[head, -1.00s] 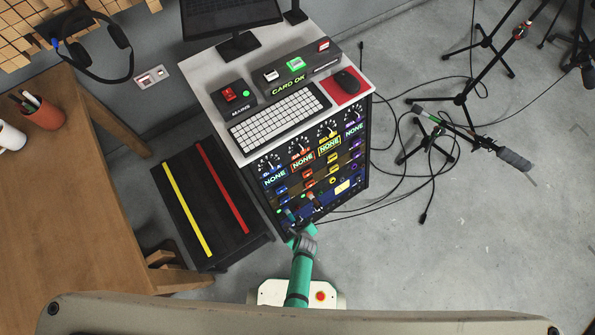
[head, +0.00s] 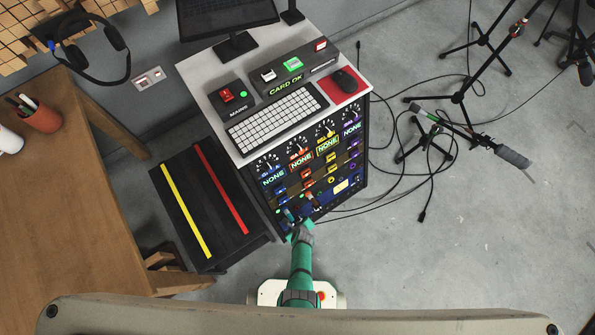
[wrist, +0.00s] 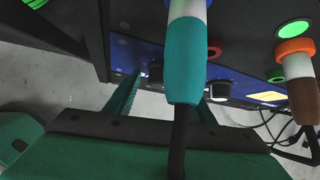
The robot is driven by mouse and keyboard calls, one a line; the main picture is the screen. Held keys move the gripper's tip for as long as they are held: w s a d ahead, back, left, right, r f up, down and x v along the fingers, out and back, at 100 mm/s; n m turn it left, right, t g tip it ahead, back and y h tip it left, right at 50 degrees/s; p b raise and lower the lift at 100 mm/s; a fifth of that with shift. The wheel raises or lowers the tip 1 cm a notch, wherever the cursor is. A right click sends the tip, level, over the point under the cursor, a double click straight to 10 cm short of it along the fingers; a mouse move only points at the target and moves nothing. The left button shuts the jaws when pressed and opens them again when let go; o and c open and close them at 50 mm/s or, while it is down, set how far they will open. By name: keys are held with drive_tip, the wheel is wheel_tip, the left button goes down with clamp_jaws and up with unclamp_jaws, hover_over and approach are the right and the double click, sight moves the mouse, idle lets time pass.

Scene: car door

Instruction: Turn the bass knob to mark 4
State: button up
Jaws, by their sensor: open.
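My gripper (head: 297,222) is at the lower front of the rack in the head view. In the wrist view its two green fingers (wrist: 166,90) are apart and point toward the blue panel (wrist: 133,53). A dark knob (wrist: 153,71) is close to the left finger's tip. Another dark knob (wrist: 219,90) is just right of the right finger. I cannot read any label or mark, so I cannot tell which is the bass knob. A teal plug-like cylinder (wrist: 186,62) with a white band and black stem hangs in front and hides the space between the fingers.
A brown and white cylinder with an orange collar (wrist: 296,62) sticks out at the right. The rack front (head: 352,180) carries several lit displays and dials above. A black case (head: 190,215) with yellow and red stripes stands left. Cables lie on the floor right.

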drive_tip(key=c, duration=1.1)
drive_tip(key=shift+o, duration=0.2)
drive_tip(key=shift+w+d+r+m+g+y, duration=0.1)
drive_tip(key=shift+m+g+y, duration=0.3)
drive_tip(key=shift+m+y, duration=0.1)
drive_tip(key=shift+w+d+m+g+y, duration=0.1)
drive_tip(key=shift+m+g+y, duration=0.3)
drive_tip(key=shift+y, duration=0.1)
drive_tip(key=shift+m+g+y, duration=0.4)
drive_tip(key=shift+m+y, duration=0.1)
drive_tip(key=shift+y, duration=0.4)
drive_tip(key=o, duration=1.1)
drive_tip(key=shift+c, duration=0.2)
drive_tip(key=shift+d, duration=0.1)
